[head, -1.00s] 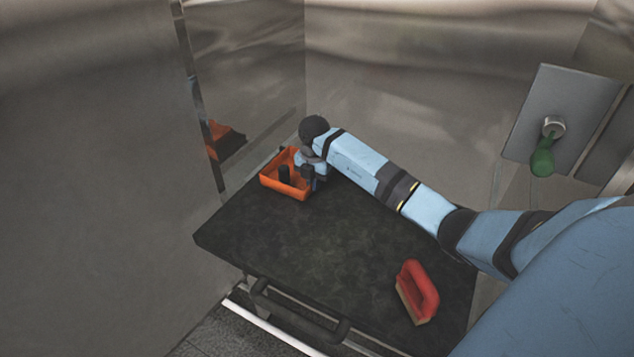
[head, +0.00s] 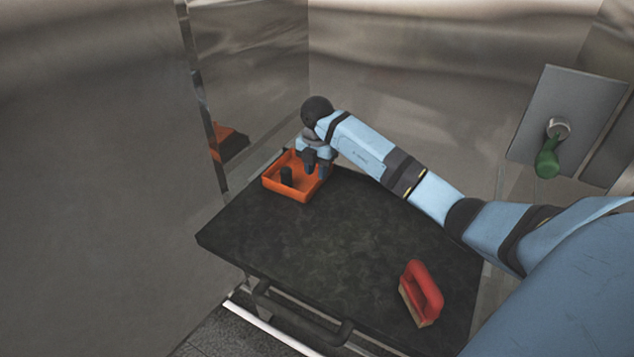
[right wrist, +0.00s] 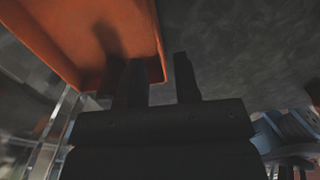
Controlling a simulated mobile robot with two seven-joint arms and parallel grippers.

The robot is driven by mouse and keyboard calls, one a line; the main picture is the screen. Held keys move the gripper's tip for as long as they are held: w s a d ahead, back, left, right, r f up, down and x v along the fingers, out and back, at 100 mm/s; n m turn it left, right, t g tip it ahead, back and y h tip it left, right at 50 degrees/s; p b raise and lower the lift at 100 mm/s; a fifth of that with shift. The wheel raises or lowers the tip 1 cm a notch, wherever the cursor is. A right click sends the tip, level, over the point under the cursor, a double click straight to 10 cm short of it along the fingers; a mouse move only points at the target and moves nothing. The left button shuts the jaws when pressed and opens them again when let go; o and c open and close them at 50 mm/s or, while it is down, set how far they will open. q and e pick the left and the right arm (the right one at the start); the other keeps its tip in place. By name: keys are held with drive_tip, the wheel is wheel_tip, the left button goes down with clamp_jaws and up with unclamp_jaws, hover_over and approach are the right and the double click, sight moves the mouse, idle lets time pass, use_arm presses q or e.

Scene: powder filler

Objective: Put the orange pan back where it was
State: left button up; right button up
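My right gripper (head: 317,167) points down at the pan's right side. In the right wrist view the two dark fingers of my right gripper (right wrist: 160,82) stand apart. One finger is on the inner side of the pan's wall (right wrist: 158,50) and the other is outside it, over the table. A gap shows between wall and outer finger; contact with the inner finger is unclear. My left gripper is not in view.
The dark table (head: 340,240) is mostly bare in the middle. A red-handled brush (head: 422,292) lies near its front right. Metal walls stand close behind and left of the pan, the left one mirroring it. A green handle (head: 547,160) on a grey panel is at the right.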

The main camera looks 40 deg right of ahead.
wheel_tip(320, 180, up, 7)
idle(0.3)
drive_tip(key=shift+f, duration=0.1)
idle(0.4)
